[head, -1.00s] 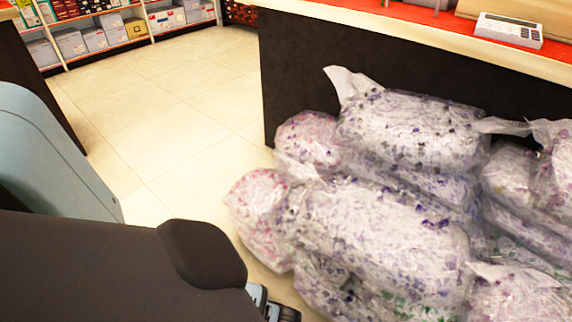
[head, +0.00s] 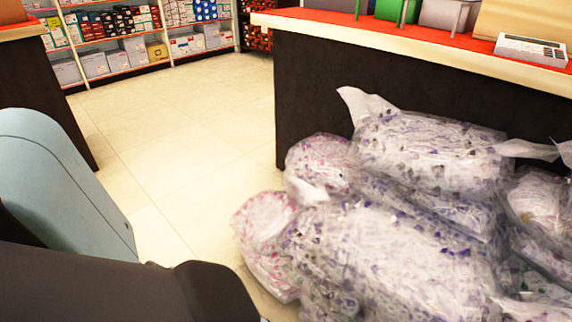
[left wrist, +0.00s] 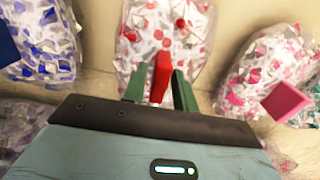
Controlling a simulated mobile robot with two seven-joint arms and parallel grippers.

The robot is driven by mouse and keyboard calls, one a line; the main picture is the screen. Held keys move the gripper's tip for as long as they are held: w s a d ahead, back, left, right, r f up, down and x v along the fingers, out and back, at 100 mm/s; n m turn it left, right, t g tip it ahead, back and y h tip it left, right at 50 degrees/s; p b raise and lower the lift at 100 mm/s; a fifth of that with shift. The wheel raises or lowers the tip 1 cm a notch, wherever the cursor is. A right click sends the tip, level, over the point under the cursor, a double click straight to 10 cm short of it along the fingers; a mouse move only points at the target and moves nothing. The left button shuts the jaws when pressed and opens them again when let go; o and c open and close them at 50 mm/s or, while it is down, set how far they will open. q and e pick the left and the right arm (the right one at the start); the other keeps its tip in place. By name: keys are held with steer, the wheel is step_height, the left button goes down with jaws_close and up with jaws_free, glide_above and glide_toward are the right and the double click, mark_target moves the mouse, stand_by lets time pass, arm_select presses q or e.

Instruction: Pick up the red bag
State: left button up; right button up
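In the left wrist view, a clear bag with red spots (left wrist: 189,24) lies straight ahead of my left gripper. A flat red piece (left wrist: 160,76) at the bag's near side stands up between the gripper's green fingers. My left gripper (left wrist: 160,92) is open around this piece. The right finger looks close to it, and a narrow gap shows on the left. Whether the fingers touch the piece is hard to tell. The red bag cannot be made out in the head view, where my left arm covers the lower left. My right gripper is in neither view.
A blue-spotted bag (left wrist: 42,42) and a pink-spotted bag (left wrist: 268,68) flank the red bag. In the head view, several purple-spotted bags (head: 400,255) are piled against a dark counter (head: 320,100). Tiled floor (head: 180,140) is clear left of the pile. Stocked shelves (head: 130,40) stand behind.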

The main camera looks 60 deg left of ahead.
arm_select(q)
jaws_close()
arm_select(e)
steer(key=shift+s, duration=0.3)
arm_select(q)
steer(key=shift+r, duration=0.1)
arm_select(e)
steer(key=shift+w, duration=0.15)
arm_select(q)
steer(key=shift+r+p, duration=0.35)
steer(key=shift+r, duration=0.05)
step_height(320, 180, up, 8)
steer(key=p, duration=0.5)
steer(key=shift+r, duration=0.55)
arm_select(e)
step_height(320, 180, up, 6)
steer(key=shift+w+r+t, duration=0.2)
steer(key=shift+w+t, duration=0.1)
